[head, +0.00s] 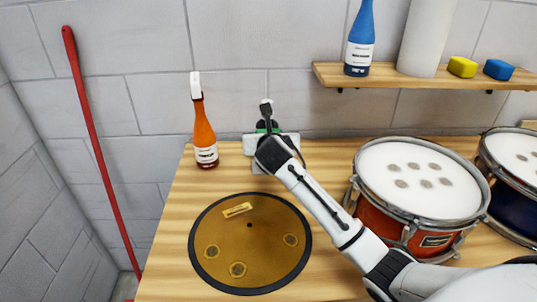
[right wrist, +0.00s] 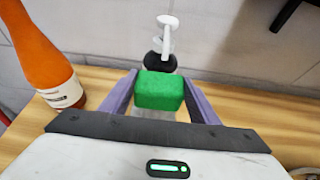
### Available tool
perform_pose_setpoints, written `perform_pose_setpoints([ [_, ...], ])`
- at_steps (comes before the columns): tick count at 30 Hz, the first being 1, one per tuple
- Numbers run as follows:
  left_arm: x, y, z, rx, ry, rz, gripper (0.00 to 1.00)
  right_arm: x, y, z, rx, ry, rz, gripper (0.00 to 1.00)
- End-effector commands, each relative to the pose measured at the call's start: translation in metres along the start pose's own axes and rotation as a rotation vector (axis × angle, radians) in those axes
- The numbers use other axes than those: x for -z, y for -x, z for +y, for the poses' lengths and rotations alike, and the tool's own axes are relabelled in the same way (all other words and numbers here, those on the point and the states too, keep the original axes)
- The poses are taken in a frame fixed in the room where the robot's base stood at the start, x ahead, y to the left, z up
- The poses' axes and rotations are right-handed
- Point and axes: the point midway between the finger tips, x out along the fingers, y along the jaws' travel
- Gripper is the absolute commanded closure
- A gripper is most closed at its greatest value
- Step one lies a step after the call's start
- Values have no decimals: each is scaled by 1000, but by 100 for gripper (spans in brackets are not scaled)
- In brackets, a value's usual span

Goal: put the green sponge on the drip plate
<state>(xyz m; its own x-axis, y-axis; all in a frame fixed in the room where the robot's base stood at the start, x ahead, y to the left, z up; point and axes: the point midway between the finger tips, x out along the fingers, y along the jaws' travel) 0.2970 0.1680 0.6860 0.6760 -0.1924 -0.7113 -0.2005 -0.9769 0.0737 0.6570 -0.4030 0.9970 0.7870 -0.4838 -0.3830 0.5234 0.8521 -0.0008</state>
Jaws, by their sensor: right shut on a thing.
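The green sponge (right wrist: 160,91) is between the two purple fingers of my right gripper (right wrist: 160,98) in the right wrist view. The gripper is shut on it. In the head view my right gripper (head: 268,128) is at the back of the bench, and only a small bit of green shows past the wrist. The likely drip plate is the round gold disc with a dark rim (head: 249,262), lying flat on the bench in front of the gripper and to its left. Nothing lies on it apart from its markings. My left gripper is not in view.
An orange bottle (head: 205,133) stands left of the right gripper. A red drum (head: 419,187) and a blue drum (head: 514,163) stand to the right. A shelf (head: 400,76) above holds a blue bottle, a white roll, yellow and blue sponges. A red pole (head: 95,140) leans at left.

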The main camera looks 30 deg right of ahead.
Motion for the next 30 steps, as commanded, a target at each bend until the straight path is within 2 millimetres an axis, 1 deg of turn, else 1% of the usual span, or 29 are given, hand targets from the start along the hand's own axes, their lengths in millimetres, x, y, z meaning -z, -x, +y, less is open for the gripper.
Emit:
perform_pose_setpoints([
  [1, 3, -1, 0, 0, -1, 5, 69, 9, -4, 1, -1, 1, 6, 69],
  [2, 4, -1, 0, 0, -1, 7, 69, 13, -4, 1, -1, 1, 5, 69],
  [8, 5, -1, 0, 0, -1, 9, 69, 27, -10, 0, 0, 0, 2, 69],
  [12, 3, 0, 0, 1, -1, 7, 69, 51, -19, 1, 0, 1, 5, 69],
  [15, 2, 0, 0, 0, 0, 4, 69, 62, -24, 0, 0, -1, 3, 69],
  [19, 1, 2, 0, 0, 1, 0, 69, 64, -30, 1, -1, 0, 0, 69],
  [25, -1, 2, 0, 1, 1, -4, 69, 64, -30, 0, -1, 1, -1, 69],
  [29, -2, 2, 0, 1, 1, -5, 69, 67, -31, 1, -1, 1, 0, 69],
  [30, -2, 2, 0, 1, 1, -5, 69, 67, -31, 1, -1, 1, -1, 41],
])
